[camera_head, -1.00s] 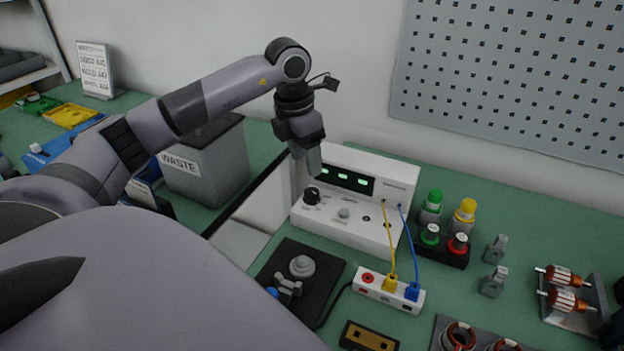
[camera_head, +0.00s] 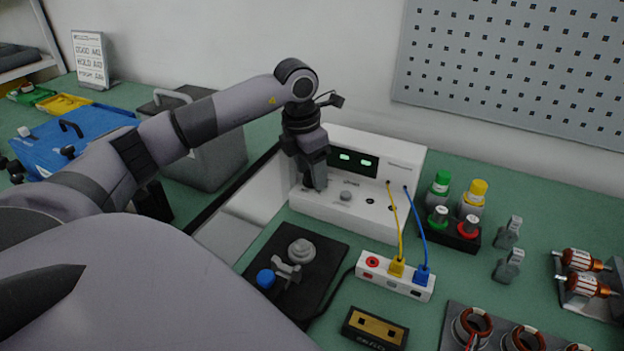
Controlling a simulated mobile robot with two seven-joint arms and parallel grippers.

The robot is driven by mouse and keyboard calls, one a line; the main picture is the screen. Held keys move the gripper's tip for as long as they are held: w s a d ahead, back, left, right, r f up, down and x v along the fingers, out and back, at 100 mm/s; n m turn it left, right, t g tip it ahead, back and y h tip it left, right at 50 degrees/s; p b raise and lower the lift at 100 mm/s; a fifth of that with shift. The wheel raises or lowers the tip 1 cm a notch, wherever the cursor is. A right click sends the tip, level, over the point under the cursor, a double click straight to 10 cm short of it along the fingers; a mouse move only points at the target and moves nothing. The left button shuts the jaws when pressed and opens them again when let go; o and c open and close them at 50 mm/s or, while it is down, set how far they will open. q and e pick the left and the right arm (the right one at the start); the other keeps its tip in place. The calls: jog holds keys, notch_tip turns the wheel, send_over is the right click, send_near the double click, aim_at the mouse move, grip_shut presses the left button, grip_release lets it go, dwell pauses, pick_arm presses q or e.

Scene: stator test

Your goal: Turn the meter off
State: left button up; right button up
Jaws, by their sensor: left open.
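The meter (camera_head: 400,160) is a white box on the green bench, with a dark display showing lit green digits (camera_head: 345,156). A grey round button (camera_head: 346,196) sits on its front panel, and yellow and blue leads plug into its right side. My left gripper (camera_head: 314,184) points down at the left part of the front panel and is open. It covers the black knob there, so I cannot tell whether it touches the knob. My right gripper is not in view.
A white socket block (camera_head: 395,276) takes the yellow and blue leads in front of the meter. A black fixture plate (camera_head: 320,250) lies front left. Green and yellow bottles (camera_head: 473,197) stand to the right.

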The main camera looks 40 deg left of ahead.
pick_arm(q)
jog(key=c, duration=0.8)
